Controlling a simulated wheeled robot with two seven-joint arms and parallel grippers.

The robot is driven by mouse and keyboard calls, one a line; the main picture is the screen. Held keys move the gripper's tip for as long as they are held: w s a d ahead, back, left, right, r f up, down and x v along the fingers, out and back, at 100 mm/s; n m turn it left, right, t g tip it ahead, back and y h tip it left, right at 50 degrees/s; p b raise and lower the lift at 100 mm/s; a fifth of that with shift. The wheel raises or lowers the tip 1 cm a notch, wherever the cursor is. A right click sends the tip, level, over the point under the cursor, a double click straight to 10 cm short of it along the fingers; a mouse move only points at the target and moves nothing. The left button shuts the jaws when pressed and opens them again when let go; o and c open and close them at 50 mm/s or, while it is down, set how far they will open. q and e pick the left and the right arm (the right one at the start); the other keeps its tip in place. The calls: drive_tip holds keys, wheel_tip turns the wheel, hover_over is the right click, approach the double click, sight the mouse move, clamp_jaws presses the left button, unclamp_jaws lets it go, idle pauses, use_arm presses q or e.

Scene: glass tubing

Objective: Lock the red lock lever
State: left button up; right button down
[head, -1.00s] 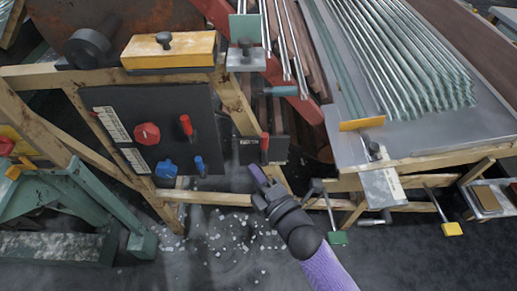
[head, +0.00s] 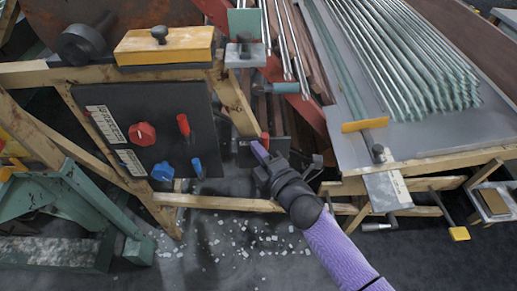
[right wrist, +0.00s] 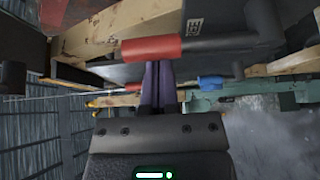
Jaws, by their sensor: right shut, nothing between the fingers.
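A small dark plate with an upright red-gripped lever (head: 265,139) sits on the wooden frame, just right of the black control panel (head: 110,100). My right gripper (head: 258,152) is shut and empty, its purple fingers at this lever's lower part. In the right wrist view a red grip (right wrist: 150,48) on a dark rod lies crosswise just beyond the fingertips (right wrist: 158,68); I cannot tell whether they touch. Another red lever (head: 184,126) stands on the black panel, near a red knob (head: 142,134). My left gripper is out of view.
A blue knob (head: 163,171) and a blue lever (head: 197,168) are low on the panel. A wooden rail (head: 220,203) runs below my gripper. Glass tubes (head: 400,60) lie on the table at right. White bits litter the floor.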

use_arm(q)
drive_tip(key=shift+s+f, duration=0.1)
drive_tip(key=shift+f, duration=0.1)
use_arm(e)
drive_tip(key=shift+d+m, duration=0.25)
drive_tip(key=shift+m, duration=0.05)
use_arm(q)
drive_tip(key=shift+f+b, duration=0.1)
drive_tip(key=shift+b, duration=0.2)
use_arm(e)
drive_tip(key=shift+d+t, duration=0.1)
drive_tip(key=shift+t, duration=0.2)
use_arm(q)
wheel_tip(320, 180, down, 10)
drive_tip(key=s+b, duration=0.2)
drive_tip(key=b, duration=0.8)
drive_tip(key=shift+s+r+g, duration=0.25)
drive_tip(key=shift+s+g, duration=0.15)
use_arm(e)
drive_tip(key=d+f+m+t+h, duration=0.3)
drive_tip(key=d+m+t, duration=0.1)
drive_tip(key=m, duration=0.6)
drive_tip(key=d+f+m+t+h, duration=0.3)
drive_tip(key=d+m+t+h, duration=0.1)
drive_tip(key=m, duration=0.6)
drive_tip(key=shift+d+m, duration=0.4)
